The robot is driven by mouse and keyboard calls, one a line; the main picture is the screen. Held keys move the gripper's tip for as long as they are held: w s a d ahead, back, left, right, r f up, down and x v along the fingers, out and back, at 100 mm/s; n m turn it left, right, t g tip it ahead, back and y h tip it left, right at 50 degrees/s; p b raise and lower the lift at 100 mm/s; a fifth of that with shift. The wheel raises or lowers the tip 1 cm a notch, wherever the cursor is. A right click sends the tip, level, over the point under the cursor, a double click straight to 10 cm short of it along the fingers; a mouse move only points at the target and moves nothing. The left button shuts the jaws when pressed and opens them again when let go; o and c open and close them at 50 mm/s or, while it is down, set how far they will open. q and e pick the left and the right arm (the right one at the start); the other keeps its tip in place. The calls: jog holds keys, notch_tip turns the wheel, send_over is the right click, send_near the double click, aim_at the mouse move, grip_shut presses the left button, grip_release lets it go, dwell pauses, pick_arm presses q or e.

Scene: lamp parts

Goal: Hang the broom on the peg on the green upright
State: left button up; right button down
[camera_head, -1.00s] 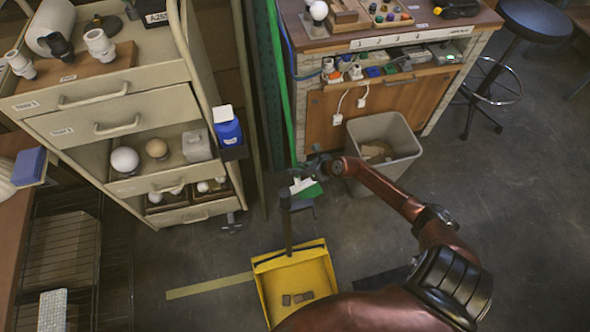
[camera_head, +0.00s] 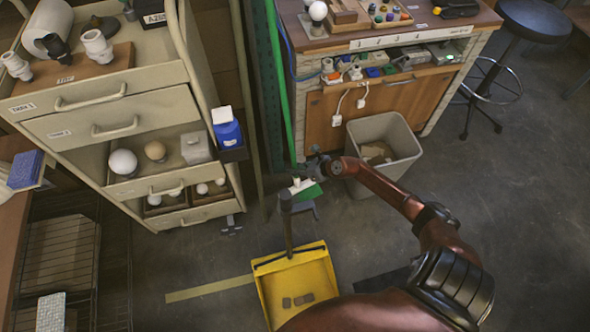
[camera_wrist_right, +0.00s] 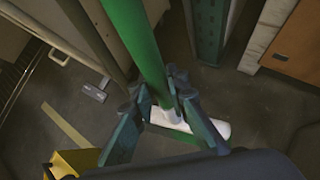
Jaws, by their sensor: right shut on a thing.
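The broom has a long green handle (camera_head: 286,95) and a white head (camera_head: 303,187) with green bristles. In the head view it stands nearly upright beside the dark green perforated upright (camera_head: 268,80), with its head low. My right gripper (camera_head: 316,166) is shut on the lower handle, just above the head. In the right wrist view, the gripper (camera_wrist_right: 160,95) closes around the green handle (camera_wrist_right: 136,40), and the white head (camera_wrist_right: 208,129) shows beyond the fingers. The upright (camera_wrist_right: 209,28) stands apart at the top there. I cannot make out the peg. My left gripper is not in view.
A yellow dustpan (camera_head: 322,270) with several dark pieces and an upright dark handle (camera_head: 287,215) is close below the broom. A beige drawer cabinet (camera_head: 110,110) stands left. A grey bin (camera_head: 405,150) and a workbench (camera_head: 440,92) stand right.

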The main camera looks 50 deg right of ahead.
jog(key=shift+w+r, duration=0.1)
jog(key=shift+r, duration=0.05)
jog(key=c, duration=1.8)
grip_release()
jog(key=shift+s+f, duration=0.2)
jog(key=v, duration=1.2)
jog(key=shift+w+r, duration=0.2)
